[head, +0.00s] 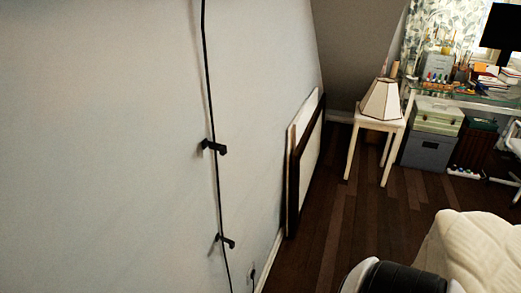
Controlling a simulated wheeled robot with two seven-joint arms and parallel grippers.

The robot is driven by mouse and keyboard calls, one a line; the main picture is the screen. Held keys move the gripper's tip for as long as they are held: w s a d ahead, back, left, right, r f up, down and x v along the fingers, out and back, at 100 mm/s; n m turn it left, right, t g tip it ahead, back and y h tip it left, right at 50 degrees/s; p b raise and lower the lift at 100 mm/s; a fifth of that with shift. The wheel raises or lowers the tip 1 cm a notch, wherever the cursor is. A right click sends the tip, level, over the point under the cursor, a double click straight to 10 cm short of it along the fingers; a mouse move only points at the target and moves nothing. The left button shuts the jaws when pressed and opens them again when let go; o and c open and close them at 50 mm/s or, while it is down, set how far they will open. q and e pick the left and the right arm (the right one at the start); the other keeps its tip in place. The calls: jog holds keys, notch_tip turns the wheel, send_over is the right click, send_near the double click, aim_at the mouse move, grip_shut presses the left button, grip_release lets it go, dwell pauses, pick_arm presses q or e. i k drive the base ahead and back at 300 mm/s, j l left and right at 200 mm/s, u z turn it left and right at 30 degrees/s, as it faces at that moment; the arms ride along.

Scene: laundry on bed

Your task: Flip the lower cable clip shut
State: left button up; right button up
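A thin black cable (207,75) runs down the pale wall on the left of the head view. The lower cable clip (227,241) is a small black piece on the wall at the cable, with a short bar sticking out to the right. The upper cable clip (215,147) looks alike and sits higher on the same cable. The clips are too small to tell whether their flaps are open or shut. Neither of my grippers is in view, and nothing touches the clips.
Framed panels (305,165) lean on the wall right of the clips. A white stool (379,124) with a lamp (382,99) stands behind, near a cluttered desk (470,99) and storage boxes (428,150). A cream bed (475,245) is lower right. Dark wooden floor (340,225) lies open between.

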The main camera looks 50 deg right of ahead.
aim_at(232, 243)
jog(key=z, duration=1.25)
